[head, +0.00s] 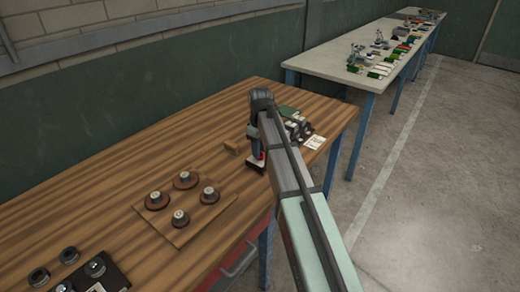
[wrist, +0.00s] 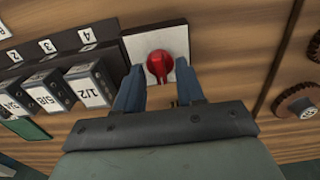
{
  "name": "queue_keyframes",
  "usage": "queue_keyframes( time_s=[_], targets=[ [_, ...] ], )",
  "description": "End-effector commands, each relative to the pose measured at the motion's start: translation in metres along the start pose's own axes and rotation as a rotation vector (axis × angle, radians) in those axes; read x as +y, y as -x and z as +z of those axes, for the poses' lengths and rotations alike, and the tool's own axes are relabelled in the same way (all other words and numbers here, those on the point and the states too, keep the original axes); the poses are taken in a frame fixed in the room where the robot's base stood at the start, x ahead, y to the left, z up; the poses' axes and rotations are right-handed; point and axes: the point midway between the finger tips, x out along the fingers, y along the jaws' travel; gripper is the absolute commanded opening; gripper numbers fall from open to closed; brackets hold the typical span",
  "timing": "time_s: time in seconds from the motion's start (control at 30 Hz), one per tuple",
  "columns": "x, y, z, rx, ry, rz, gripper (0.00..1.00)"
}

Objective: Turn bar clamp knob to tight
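A red knob (wrist: 160,66) sits on a pale square plate (wrist: 176,38) in the wrist view; no label on it can be read. My gripper (wrist: 159,84) has two blue fingers spread apart, one to each side of the knob's near end. I cannot tell whether either finger touches it. In the head view my gripper (head: 257,157) is low over the wooden table, beside a small red part, and my arm hides much of that spot. Which knob belongs to a bar clamp cannot be told from these views.
Dark blocks labelled in fractions (wrist: 90,84) stand left of the plate, beside a numbered strip (wrist: 64,42). A brown board (head: 176,222) carries several round knobs.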

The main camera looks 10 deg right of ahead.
Motion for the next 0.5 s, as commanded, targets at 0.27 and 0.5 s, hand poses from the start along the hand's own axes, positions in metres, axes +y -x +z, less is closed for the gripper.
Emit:
queue_keyframes(
  time_s=[0.27, 0.5],
  targets=[
    [0.0000, -0.0034, 0.0000, 0.000, 0.000, 0.000, 0.38],
    [0.0000, -0.0032, 0.0000, 0.000, 0.000, 0.000, 0.25]
  ],
)
